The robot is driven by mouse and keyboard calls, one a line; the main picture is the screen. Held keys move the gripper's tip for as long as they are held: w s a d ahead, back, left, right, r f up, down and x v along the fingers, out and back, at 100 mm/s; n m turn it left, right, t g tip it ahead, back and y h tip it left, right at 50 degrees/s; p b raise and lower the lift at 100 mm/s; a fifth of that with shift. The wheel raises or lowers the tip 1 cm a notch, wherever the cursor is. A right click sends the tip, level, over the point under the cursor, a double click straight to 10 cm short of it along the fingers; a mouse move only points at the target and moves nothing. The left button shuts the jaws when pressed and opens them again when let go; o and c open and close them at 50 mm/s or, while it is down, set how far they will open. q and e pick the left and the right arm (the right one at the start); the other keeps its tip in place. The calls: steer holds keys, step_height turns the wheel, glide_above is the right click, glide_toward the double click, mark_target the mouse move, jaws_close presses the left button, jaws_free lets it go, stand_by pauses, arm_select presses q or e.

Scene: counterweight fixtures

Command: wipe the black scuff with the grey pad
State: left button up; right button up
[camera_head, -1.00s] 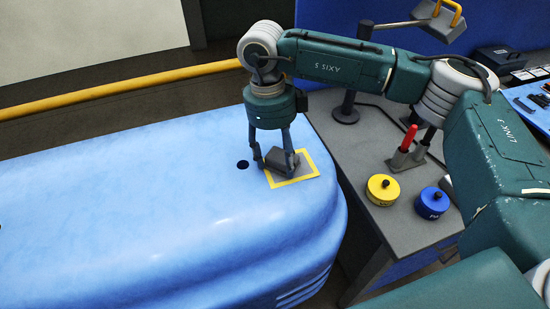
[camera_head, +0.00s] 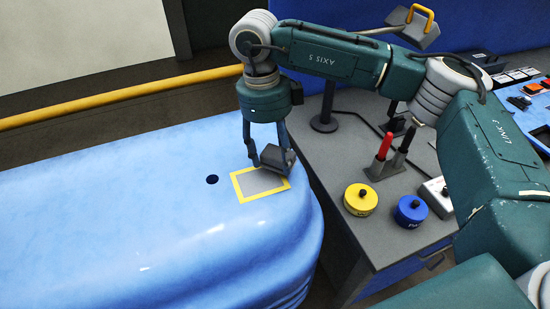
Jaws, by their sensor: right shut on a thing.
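The grey pad (camera_head: 279,159) is a dark grey block held in my right gripper (camera_head: 267,162), whose fingers are shut on it. It is at the upper right edge of a yellow-bordered rectangle (camera_head: 238,187) on the blue rounded body and appears tilted. I cannot tell whether it touches the surface. The inside of the rectangle is plain grey. The black scuff (camera_head: 212,180) shows as a small dark round mark on the blue body, just left of the rectangle and apart from the pad. My left gripper is not in view.
On the grey bench (camera_head: 400,255) to the right stand a yellow weight (camera_head: 360,200), a blue weight (camera_head: 411,212) and a holder with a red-handled tool (camera_head: 384,147). A yellow rail (camera_head: 120,95) runs behind the blue body (camera_head: 110,215). The body's left part is clear.

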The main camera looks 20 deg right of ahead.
steer(key=shift+a+r+p, duration=0.2)
steer(key=shift+r, duration=0.35)
steer(key=shift+a+r+p, duration=0.15)
steer(key=shift+r, duration=0.75)
steer(key=shift+d+r+p, duration=0.25)
steer(key=shift+r+p, duration=0.3)
steer(key=shift+r, duration=0.65)
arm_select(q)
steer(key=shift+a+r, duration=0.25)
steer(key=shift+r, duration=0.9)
arm_select(e)
steer(key=shift+a, duration=0.1)
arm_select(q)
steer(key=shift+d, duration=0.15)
arm_select(e)
steer(key=shift+f, duration=0.1)
